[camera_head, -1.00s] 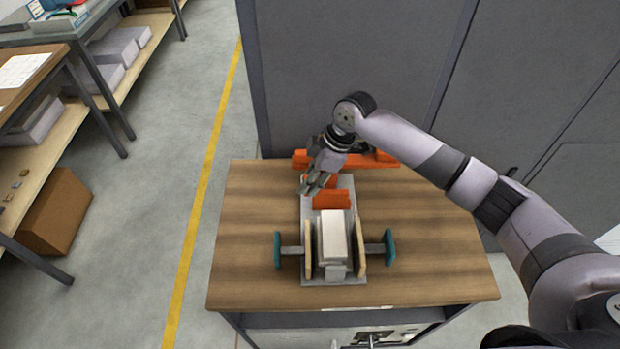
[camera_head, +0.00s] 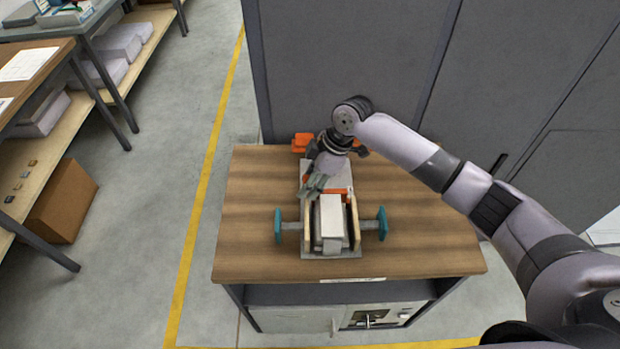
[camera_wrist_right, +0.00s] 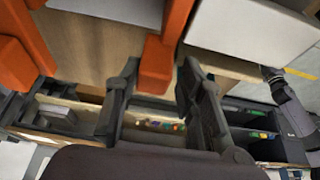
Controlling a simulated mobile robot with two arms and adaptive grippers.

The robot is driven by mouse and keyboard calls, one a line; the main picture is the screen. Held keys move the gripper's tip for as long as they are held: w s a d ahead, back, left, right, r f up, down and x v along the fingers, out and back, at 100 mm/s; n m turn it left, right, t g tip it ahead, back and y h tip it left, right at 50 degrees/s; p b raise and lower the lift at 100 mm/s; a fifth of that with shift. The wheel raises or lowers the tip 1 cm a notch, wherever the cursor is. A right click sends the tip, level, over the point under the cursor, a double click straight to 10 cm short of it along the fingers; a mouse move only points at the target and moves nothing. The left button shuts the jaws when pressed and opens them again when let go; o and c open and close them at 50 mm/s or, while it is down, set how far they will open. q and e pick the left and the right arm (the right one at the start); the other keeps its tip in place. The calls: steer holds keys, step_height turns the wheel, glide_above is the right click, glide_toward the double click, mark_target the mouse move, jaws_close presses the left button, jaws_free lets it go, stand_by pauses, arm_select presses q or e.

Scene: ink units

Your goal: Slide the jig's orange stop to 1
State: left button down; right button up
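The jig stands on the wooden tabletop, with a grey base plate (camera_head: 312,165), a pale block (camera_head: 332,217) between tan side plates and teal knobs (camera_head: 382,223) at both sides. An orange piece (camera_head: 340,193), likely the stop, lies just behind the pale block, partly hidden by my right gripper (camera_head: 318,184). The gripper points down over the jig's left part. In the right wrist view an orange piece (camera_wrist_right: 157,62) shows between the gripper's two parted fingers (camera_wrist_right: 158,95), with slim gaps beside it. Contact is unclear. No scale numbers are readable. My left gripper is out of view.
An orange bar (camera_head: 302,140) lies at the jig's far end, partly behind my right arm. Tall grey cabinets (camera_head: 350,60) stand close behind the table. The wooden tabletop (camera_head: 430,235) is clear on both sides of the jig.

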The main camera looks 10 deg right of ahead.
mark_target(328, 189)
steer(key=shift+o, duration=0.7)
steer(key=shift+s, duration=0.1)
steer(key=shift+o, duration=0.4)
steer(key=shift+a, duration=0.1)
steer(key=shift+w, duration=0.2)
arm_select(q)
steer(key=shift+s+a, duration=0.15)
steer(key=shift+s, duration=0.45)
arm_select(e)
steer(key=v, duration=1.2)
